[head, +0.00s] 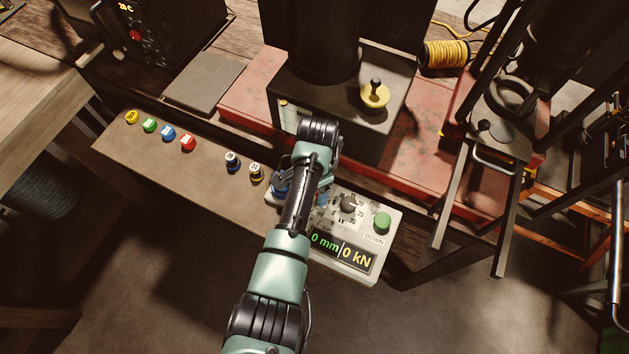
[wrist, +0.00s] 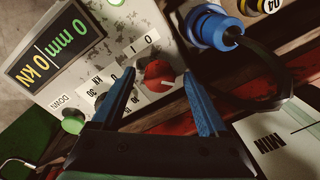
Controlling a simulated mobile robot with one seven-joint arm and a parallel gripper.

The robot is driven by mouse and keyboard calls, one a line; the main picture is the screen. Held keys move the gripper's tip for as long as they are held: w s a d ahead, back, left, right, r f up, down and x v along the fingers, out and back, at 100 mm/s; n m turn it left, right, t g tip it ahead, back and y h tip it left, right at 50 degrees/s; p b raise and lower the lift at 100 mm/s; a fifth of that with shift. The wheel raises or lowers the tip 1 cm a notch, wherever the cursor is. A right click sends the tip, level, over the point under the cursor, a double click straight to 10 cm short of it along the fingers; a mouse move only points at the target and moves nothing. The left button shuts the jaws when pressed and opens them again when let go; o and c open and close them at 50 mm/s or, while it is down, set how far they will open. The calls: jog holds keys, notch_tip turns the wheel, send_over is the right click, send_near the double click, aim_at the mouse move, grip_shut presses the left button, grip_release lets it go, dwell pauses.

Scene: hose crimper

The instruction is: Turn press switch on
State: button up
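The press control panel (head: 350,263) is a pale box at the front edge of the bench. Its lit display (wrist: 52,48) reads 0 mm and 0 kN. In the wrist view a red rotary switch (wrist: 158,76) sits on the panel beside the marks 0 and 1; my arm hides it in the head view. My gripper (wrist: 159,74) is open, its blue fingers on either side of the red switch in the picture. I cannot tell whether they touch it. The green DOWN button (head: 382,220) and a black dial (head: 348,204) are on the same panel.
A blue plug (wrist: 209,29) with a black cable is close to my gripper. Several coloured caps, including a red one (head: 187,142), line the bench to the left. The red press base (head: 400,178) and the press body stand behind the panel.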

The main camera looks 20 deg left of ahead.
notch_tip(320, 180, up, 13)
jog(key=b, duration=0.2)
jog(key=shift+s+d, duration=0.25)
dwell(0.3)
dwell(0.4)
